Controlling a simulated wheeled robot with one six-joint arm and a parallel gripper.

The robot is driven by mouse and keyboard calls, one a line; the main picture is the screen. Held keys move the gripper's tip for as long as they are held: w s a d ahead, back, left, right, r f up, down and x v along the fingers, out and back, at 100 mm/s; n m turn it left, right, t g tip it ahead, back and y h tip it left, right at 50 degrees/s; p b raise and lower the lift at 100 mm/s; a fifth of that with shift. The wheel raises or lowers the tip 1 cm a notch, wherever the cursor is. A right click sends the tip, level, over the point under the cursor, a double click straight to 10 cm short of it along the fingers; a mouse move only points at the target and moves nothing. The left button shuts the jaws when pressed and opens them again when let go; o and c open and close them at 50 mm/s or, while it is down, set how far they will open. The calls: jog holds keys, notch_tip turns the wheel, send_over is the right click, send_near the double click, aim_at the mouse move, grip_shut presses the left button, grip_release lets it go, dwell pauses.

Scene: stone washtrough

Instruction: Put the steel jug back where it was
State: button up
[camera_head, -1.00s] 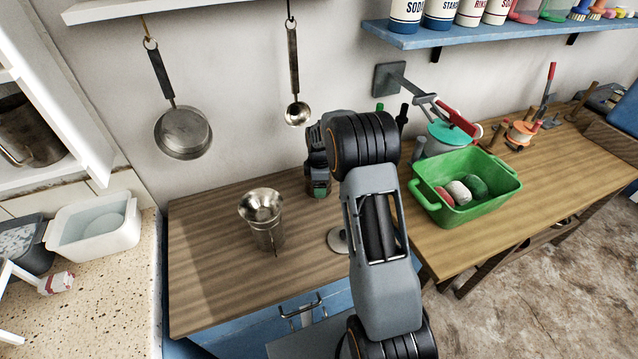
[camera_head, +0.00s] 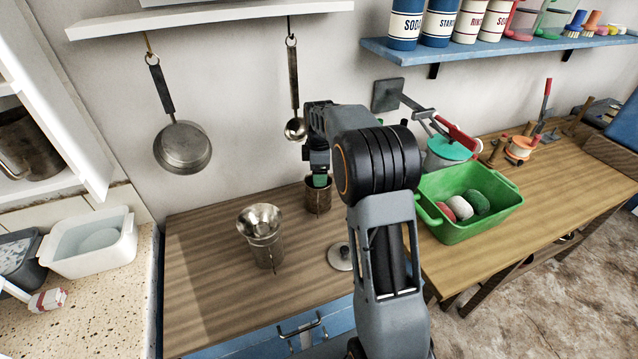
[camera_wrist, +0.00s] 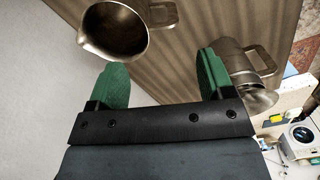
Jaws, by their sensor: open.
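A brownish, worn steel jug (camera_head: 318,198) stands upright on the wooden counter near the wall. In the wrist view this spouted jug (camera_wrist: 118,30) shows its open mouth and handle, beyond the fingertips. My gripper (camera_head: 319,181) is just above and behind its rim in the head view. Its two green fingers (camera_wrist: 162,65) are spread with nothing between them. A second steel vessel (camera_head: 266,250) with a shiny flared top stands to the left and nearer. What seems to be the same vessel shows beside the right finger, with a handle (camera_wrist: 262,60).
A flat round metal lid (camera_head: 340,257) lies on the counter (camera_head: 205,290). A green tub (camera_head: 460,232) with several rounded items stands on the right. A pan (camera_head: 183,150) and a ladle (camera_head: 295,128) hang on the wall. Another jug (camera_head: 30,147) is in the left cabinet. The counter's left part is clear.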

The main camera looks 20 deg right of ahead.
jog(key=s+a+r+m+t, duration=0.1)
jog(key=s+a+r+m, duration=0.3)
jog(key=s, duration=0.5)
jog(key=s+a+r+m+t, duration=0.25)
jog(key=s+r+m, duration=0.2)
jog(key=s, duration=0.35)
jog(key=s+a+f+m, duration=0.2)
jog(key=s+m, duration=0.3)
jog(key=s, duration=0.3)
jog(key=shift+s+f, duration=0.3)
jog(key=shift+f, duration=0.05)
